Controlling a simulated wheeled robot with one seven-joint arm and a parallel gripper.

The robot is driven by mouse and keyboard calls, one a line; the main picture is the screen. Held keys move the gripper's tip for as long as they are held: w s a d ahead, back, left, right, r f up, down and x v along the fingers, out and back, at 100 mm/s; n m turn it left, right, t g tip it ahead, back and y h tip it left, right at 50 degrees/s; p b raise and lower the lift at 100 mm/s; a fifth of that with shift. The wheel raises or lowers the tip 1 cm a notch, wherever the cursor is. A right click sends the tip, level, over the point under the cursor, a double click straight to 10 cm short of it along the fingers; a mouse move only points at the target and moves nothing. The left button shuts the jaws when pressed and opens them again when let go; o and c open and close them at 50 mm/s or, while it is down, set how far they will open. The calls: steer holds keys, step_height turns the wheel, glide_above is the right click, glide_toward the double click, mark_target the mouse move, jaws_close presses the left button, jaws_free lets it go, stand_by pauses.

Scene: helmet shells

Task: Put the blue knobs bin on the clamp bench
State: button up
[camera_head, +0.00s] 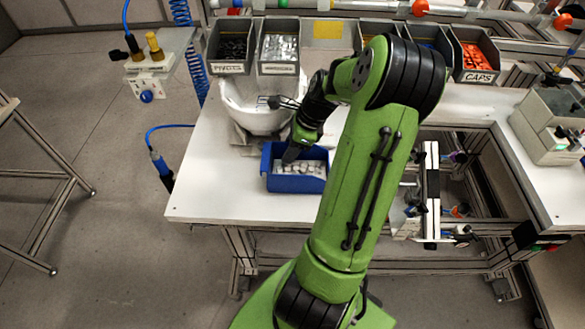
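The blue bin (296,184) stands upright on the white bench top (215,195), near its front edge. Pale pieces or a pale label show in its front half; I cannot read any lettering. My gripper (291,153) points down at the bin's back left part, with its dark fingertips at or just inside the rim. My own wrist covers the rest of the fingers, so I cannot tell whether they are closed on the bin wall. No bench in view is clearly marked as the clamp bench.
A white helmet shell (250,108) sits just behind the bin. Grey bins, including one of orange caps (478,58), line the back. A blue air hose tool (160,165) hangs at the left edge. The bench top left of the bin is clear.

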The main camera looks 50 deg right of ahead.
steer(key=shift+f, duration=0.15)
jaws_close()
stand_by(0.6)
steer(key=shift+r, duration=0.35)
steer(key=shift+r+p, duration=0.1)
steer(key=shift+p, duration=0.4)
